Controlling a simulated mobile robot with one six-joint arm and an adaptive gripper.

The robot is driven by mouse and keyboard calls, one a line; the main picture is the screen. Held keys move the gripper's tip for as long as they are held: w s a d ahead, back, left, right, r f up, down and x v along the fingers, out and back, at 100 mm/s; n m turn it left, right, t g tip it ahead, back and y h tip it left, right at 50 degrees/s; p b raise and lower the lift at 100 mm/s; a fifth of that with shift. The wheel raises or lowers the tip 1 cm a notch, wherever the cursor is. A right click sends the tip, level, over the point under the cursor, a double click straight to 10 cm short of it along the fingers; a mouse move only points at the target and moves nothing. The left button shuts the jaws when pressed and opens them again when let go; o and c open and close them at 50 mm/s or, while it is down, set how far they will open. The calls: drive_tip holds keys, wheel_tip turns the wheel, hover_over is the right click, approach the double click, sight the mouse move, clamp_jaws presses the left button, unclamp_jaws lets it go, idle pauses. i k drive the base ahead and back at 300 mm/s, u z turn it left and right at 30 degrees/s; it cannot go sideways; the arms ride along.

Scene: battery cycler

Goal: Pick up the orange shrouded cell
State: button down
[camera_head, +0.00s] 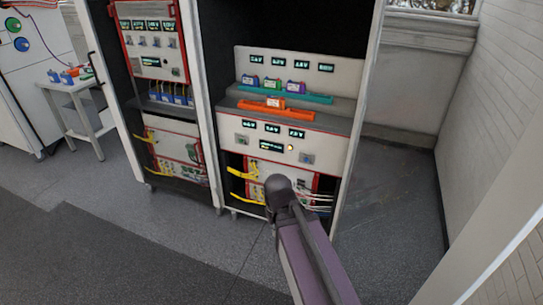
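In the head view, an orange tray (252,106) lies on the grey ledge of the right cabinet. A small orange block (275,103) shows at its middle; it may be the orange shrouded cell, but it is too small to be sure. My arm rises from the bottom edge to a dark rounded joint in front of the cabinet's lower part. I cannot make out gripper fingers.
A left cabinet (151,66) holds several blue cells (172,96) on a shelf. A small white table (67,88) at far left carries blue and red-orange items. Yellow handles (243,173) and white cables (318,201) show low in the right cabinet. Grey floor (180,255) is clear in front.

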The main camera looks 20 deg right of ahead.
sight(273, 103)
drive_tip(key=z, duration=0.55)
drive_tip(key=k, duration=0.2)
drive_tip(key=u, duration=1.95)
drive_tip(key=i, duration=1.2)
drive_tip(key=z, duration=0.3)
